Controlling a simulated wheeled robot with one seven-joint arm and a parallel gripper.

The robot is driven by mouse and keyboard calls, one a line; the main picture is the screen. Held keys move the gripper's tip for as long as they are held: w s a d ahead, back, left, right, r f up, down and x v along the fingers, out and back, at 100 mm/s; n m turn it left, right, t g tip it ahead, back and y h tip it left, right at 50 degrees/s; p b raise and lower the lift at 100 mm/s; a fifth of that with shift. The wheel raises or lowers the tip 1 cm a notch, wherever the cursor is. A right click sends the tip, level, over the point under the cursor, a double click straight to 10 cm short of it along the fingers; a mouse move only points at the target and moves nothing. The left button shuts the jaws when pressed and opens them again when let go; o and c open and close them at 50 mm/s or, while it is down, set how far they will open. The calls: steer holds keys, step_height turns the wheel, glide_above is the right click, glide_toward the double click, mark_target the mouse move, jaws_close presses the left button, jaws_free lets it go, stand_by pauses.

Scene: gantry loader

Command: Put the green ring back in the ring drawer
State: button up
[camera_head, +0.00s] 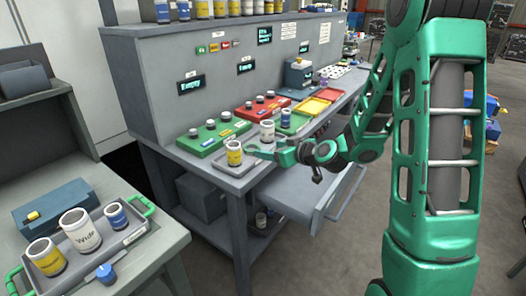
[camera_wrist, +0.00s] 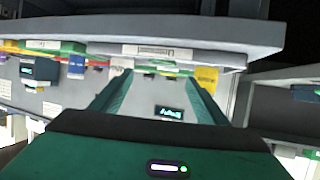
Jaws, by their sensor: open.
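My gripper (camera_head: 262,151) is over the front of the long grey bench, beside a yellow-labelled cup (camera_head: 234,153) and a white cup (camera_head: 267,131). In the wrist view my gripper (camera_wrist: 160,78) has its two green fingers apart with nothing seen between them. A grey drawer (camera_head: 335,205) stands pulled out under the bench, below and right of my gripper. I cannot make out a green ring in either view.
A grey tray (camera_head: 240,168) lies at the bench's front corner. Green (camera_head: 206,143) and red (camera_head: 257,109) boards and a yellow tray (camera_head: 325,95) line the bench. Left, a side table holds a tray (camera_head: 93,252) of cups.

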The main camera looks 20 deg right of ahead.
steer(key=shift+s+d+r, duration=0.1)
steer(key=shift+s+r, duration=0.05)
steer(key=shift+s, duration=0.2)
steer(key=shift+s, duration=0.1)
